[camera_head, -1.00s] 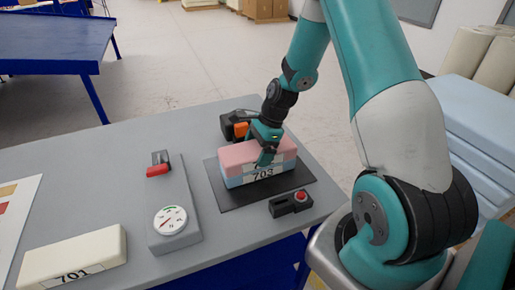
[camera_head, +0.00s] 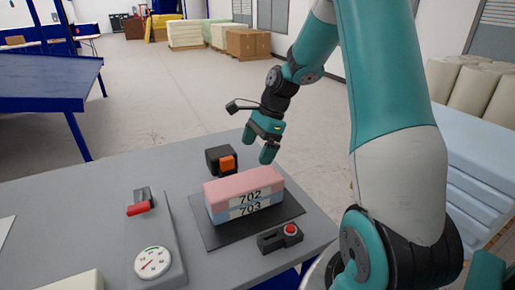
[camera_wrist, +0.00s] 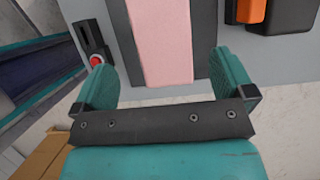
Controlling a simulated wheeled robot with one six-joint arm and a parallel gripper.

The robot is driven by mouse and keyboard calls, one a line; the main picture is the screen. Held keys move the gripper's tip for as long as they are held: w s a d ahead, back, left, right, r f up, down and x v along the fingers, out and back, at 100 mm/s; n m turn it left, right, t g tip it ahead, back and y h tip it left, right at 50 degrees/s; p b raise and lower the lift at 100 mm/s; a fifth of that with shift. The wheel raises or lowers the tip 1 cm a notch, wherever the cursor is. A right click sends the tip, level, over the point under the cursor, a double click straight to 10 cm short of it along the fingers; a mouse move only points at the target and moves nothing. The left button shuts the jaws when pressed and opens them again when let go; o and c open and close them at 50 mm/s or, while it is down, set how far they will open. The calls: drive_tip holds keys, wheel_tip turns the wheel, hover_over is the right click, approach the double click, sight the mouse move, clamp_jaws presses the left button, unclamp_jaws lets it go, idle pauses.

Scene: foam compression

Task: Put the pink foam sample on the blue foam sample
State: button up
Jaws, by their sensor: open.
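The pink foam sample (camera_head: 243,187), labelled 702, lies flat on top of the blue foam sample (camera_head: 247,211), labelled 703. Their edges look roughly lined up. The blue one rests on a dark mat (camera_head: 211,236). My gripper (camera_head: 259,150) is open and empty, raised above and behind the stack, apart from it. In the wrist view the pink foam (camera_wrist: 159,40) shows beyond the two spread teal fingers (camera_wrist: 166,80), with nothing between the fingertips. The blue foam is hidden there.
A black and orange device (camera_head: 222,160) stands behind the mat. A red-button box (camera_head: 281,238) sits at its front right. A grey gauge unit (camera_head: 153,262) with a red lever (camera_head: 138,209) is to the left. A cream block (camera_head: 72,282) is cut off at the bottom edge.

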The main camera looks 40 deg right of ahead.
drive_tip(key=s+a+r+n, duration=0.2)
drive_tip(key=a+r+n, duration=0.2)
drive_tip(key=a+n, duration=0.25)
drive_tip(key=s+a+r+n, duration=0.3)
drive_tip(key=a+n, duration=0.2)
drive_tip(key=a, duration=0.3)
drive_tip(key=s+a+r+n+g, duration=0.1)
drive_tip(key=s+a+r+n, duration=0.2)
drive_tip(key=s+a+n, duration=0.9)
drive_tip(key=s+n, duration=0.4)
drive_tip(key=n, duration=0.1)
drive_tip(key=shift+r, duration=0.2)
